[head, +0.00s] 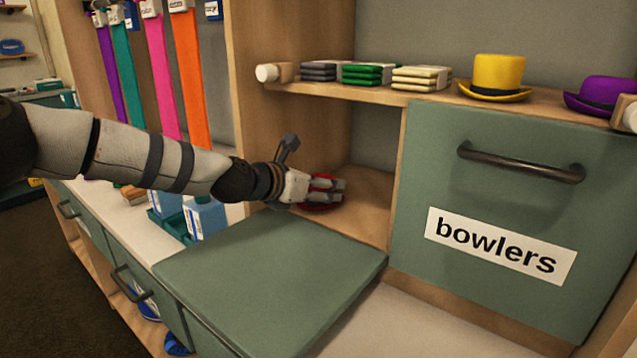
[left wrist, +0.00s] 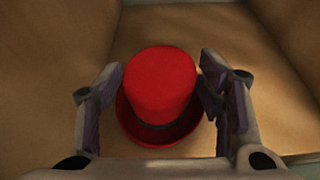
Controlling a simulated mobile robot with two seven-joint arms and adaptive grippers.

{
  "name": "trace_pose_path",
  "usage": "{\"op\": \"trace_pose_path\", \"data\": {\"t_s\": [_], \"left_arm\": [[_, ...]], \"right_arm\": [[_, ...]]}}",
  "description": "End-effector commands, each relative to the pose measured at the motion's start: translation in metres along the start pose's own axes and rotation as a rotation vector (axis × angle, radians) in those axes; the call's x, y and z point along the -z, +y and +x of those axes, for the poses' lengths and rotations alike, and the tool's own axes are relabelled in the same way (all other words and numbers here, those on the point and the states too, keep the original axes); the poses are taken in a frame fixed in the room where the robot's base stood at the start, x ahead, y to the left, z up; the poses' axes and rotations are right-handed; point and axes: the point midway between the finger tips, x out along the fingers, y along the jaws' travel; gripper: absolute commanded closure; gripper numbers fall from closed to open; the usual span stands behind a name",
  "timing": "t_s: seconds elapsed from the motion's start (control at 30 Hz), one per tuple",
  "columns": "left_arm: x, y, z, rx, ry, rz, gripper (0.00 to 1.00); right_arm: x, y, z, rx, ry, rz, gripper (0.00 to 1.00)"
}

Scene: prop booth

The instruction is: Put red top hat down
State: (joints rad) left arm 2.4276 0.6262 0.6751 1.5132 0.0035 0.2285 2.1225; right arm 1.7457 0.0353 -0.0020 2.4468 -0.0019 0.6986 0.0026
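The red top hat (left wrist: 160,85) sits in an open wooden compartment (left wrist: 60,40), between the fingers of my left gripper (left wrist: 160,90). Its crown and dark band show in the left wrist view, with the brim around the base. Narrow gaps show between the crown and the finger pads, so the gripper looks open around it. In the head view my left gripper (head: 327,188) reaches into the compartment (head: 367,205), and only a bit of the red hat (head: 320,206) shows beneath the fingers. My right gripper is not in view.
A green panel (head: 270,285) lies flat in front of the compartment. A closed green door labelled bowlers (head: 420,170) is to its right. The shelf above holds folded cloths (head: 365,75), a yellow top hat (head: 497,75) and a purple hat (head: 605,92). Blue boxes (head: 205,216) stand left.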

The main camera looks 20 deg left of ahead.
Motion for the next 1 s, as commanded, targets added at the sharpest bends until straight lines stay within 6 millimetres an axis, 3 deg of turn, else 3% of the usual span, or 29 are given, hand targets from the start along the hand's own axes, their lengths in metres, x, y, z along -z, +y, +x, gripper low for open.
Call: {"op": "trace_pose_path", "data": {"t_s": [0.37, 0.47, 0.8, 1.0], "left_arm": [[-0.007, -0.001, -0.003, 0.0, -0.003, 0.003, 0.29], [-0.009, 0.001, -0.018, 0.0, -0.006, 0.0, 0.29], [-0.013, 0.0, -0.101, 0.0, -0.012, 0.001, 0.29], [-0.008, 0.0, -0.121, 0.0, -0.005, 0.002, 0.29]], "right_arm": [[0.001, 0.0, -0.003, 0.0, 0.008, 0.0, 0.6], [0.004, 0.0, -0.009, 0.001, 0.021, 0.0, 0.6], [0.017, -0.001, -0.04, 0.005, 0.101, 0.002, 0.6], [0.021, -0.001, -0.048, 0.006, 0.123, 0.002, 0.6]]}}
